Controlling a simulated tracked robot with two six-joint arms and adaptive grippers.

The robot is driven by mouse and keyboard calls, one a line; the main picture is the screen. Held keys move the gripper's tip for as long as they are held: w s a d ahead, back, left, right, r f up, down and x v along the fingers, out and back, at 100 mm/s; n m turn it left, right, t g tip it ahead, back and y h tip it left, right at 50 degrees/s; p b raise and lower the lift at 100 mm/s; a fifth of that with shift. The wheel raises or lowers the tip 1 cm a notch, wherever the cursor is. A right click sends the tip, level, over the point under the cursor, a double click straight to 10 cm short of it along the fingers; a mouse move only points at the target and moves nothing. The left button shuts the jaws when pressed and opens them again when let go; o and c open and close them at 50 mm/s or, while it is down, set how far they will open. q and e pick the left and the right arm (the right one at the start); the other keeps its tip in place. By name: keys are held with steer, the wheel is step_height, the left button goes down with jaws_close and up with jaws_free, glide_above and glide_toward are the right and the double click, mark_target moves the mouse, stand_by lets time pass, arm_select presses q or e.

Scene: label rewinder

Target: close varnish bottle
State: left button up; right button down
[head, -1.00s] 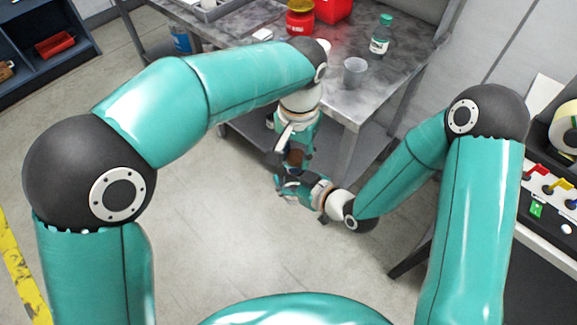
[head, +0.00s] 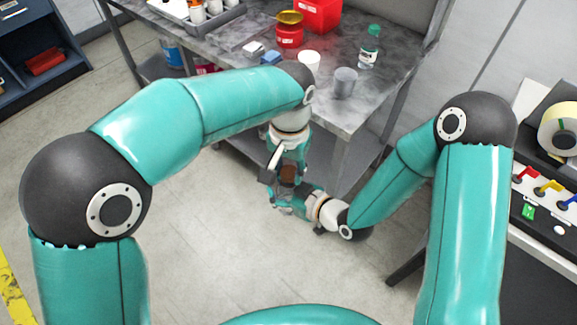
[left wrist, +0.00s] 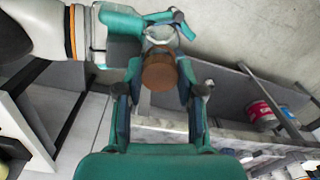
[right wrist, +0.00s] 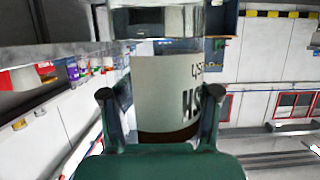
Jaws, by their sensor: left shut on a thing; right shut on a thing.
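The varnish bottle (right wrist: 165,85) is clear glass with a pale label and a dark brown band low down. It stands between the fingers of my right gripper (right wrist: 160,112), which is shut on it. In the head view my right gripper (head: 285,196) is below my left gripper (head: 287,168), in front of the table. My left gripper (left wrist: 160,88) is shut on a brown cap (left wrist: 159,72). The clear top of the bottle (left wrist: 160,35) shows just beyond the cap. Whether cap and neck touch is hidden.
The grey metal table (head: 240,62) holds a white cup (head: 309,60), a grey cup (head: 344,84), a green-capped bottle (head: 369,48), a red jar (head: 289,36) and a red bin (head: 318,12). The label machine (head: 548,190) stands at right. The floor around my grippers is clear.

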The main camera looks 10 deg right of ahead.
arm_select(q)
steer(key=shift+f, duration=0.95)
stand_by(0.6)
steer(key=shift+r, duration=0.1)
steer(key=o, duration=0.7)
steer(key=shift+r, duration=0.15)
steer(key=shift+r, duration=2.3)
steer(key=shift+c, duration=0.5)
